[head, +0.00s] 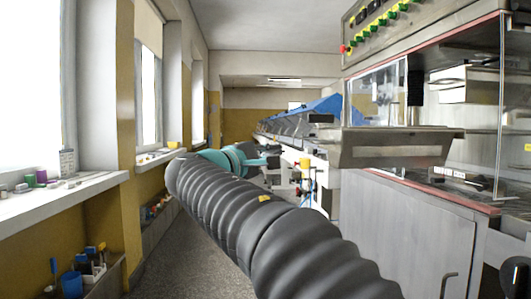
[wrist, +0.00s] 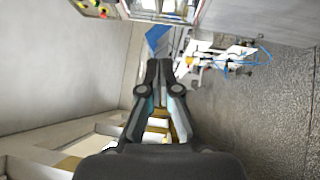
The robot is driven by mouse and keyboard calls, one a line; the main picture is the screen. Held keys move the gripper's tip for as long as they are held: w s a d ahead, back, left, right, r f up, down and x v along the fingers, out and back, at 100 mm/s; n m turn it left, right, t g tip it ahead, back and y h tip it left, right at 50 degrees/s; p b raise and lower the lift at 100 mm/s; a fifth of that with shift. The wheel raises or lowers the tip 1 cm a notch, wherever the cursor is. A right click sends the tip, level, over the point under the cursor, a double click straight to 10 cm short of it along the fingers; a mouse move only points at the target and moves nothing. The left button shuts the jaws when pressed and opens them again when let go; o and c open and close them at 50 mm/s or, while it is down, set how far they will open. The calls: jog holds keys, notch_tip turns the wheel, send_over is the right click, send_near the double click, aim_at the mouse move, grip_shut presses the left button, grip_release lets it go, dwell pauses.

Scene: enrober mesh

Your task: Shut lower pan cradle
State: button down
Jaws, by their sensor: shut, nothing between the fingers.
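A steel tray-like part (head: 392,150) juts from the front of the enrober (head: 405,215) in the head view, right of centre. I cannot tell for sure whether it is the lower pan cradle. My gripper (wrist: 158,66) is shut and empty in the wrist view, its dark fingers together. In the head view my gripper is small and partly hidden past my ribbed dark arm, left of the tray-like part and apart from it. The machine shows only at the top edge of the wrist view.
A steel cabinet door (head: 410,235) with a handle is below the machine. A control panel (head: 385,22) with coloured buttons hangs above. A blue-covered conveyor (head: 300,118) runs back. Windowsills (head: 60,195) with small items line the left wall. The floor aisle (head: 185,255) is clear.

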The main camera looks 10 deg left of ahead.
jog(key=w+d+r, duration=0.1)
jog(key=w+d, duration=0.4)
jog(key=d, duration=0.1)
jog(key=shift+w+d+r+p, duration=0.15)
jog(key=shift+p, duration=0.25)
